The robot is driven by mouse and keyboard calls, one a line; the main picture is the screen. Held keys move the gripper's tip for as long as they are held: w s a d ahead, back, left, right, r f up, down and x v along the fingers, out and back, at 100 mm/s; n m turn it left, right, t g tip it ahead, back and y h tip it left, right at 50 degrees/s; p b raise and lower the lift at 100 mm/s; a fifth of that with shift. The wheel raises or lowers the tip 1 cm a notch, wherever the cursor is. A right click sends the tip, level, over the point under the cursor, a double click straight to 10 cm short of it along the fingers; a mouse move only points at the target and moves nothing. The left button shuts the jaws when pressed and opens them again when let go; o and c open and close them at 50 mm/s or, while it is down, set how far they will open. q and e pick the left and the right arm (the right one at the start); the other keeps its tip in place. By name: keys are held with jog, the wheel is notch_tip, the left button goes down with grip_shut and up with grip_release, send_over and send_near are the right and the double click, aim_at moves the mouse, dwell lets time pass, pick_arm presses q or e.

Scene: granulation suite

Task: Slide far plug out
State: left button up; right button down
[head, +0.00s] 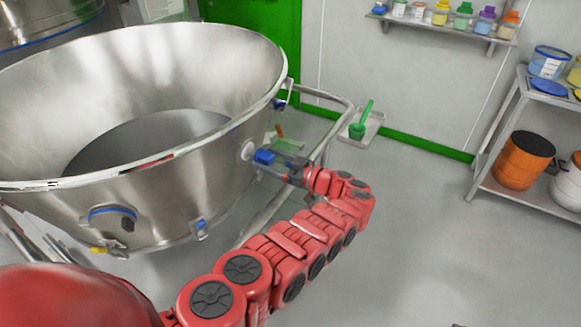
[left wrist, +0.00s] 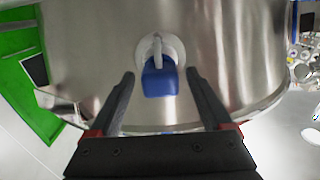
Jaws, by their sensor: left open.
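The far plug (head: 263,156) is a blue block on a pale round fitting in the side wall of the large steel bowl (head: 190,80). It also shows in the left wrist view (left wrist: 160,80), with a white ring and a grey bar above the blue part. My left gripper (head: 277,162) is at this plug. In the left wrist view its two dark fingers stand apart, one on each side of the blue part, with a gap visible on both sides. My right gripper is not in view.
A nearer fitting (head: 113,216) with a blue ring and dark handle sits on the bowl's front. A metal tube rail (head: 334,122) runs around the bowl's right side. A shelf rack (head: 510,120) with tubs stands at the right. The floor between is clear.

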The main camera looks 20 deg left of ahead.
pick_arm(q)
jog(key=s+d+b, duration=0.2)
jog(key=d+b, duration=0.7)
jog(key=d, duration=0.7)
jog(key=shift+s+d, duration=0.15)
jog(key=shift+d, duration=0.1)
